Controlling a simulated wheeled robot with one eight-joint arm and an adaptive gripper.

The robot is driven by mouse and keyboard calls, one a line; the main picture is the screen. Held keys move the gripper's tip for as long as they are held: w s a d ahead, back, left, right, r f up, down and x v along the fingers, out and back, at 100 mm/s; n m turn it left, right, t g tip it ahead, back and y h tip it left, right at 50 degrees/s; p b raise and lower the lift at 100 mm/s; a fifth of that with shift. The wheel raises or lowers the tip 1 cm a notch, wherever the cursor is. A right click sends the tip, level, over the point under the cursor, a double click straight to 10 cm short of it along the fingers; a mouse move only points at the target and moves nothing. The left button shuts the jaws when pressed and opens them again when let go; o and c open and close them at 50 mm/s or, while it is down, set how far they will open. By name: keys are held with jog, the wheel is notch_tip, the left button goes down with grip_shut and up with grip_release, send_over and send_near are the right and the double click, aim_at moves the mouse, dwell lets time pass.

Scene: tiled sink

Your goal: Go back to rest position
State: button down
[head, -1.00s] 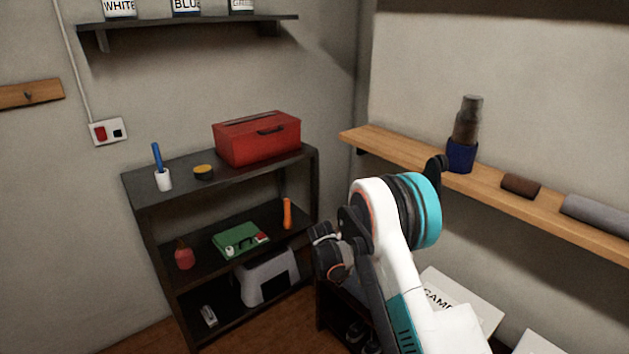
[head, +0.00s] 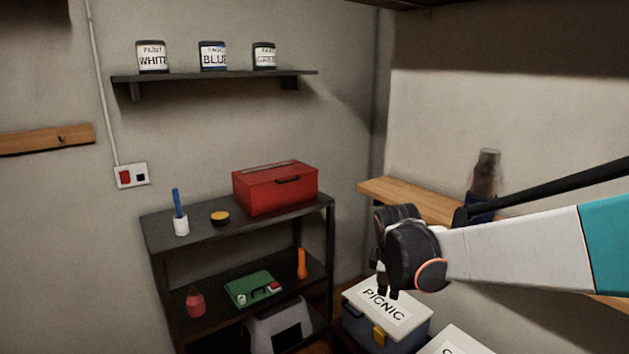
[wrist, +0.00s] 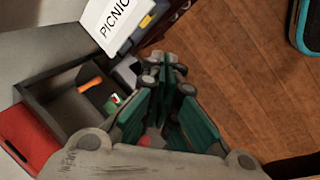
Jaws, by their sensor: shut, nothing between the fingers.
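My gripper (head: 388,293) hangs at the end of my white and teal arm, which reaches in from the right of the head view. It points down just above the box labelled PICNIC and holds nothing. In the wrist view its dark green fingers (wrist: 165,75) are closed together over the wooden floor and the edge of a dark shelf. In the head view, my wrist hides part of the wooden wall ledge.
A dark shelf unit (head: 240,235) with a red toolbox (head: 275,187) stands to the left. The PICNIC box (head: 387,320) is below my gripper. A wooden ledge (head: 410,200) with a cup stack (head: 487,172) runs along the right wall. Bare wooden floor (wrist: 225,75) shows in the wrist view.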

jog(key=s+d+r+m+t, duration=0.1)
jog(key=s+m, duration=0.5)
jog(key=s, duration=0.7)
jog(key=s+d+r+m+t+y, duration=0.1)
jog(key=s+r+m, duration=0.3)
jog(key=s, duration=0.9)
jog(key=m, duration=0.3)
jog(key=shift+s+d+t, duration=0.2)
jog(key=shift+s+t, duration=0.05)
jog(key=shift+t, duration=0.15)
jog(key=c, duration=2.3)
grip_release()
jog(key=shift+r, duration=0.1)
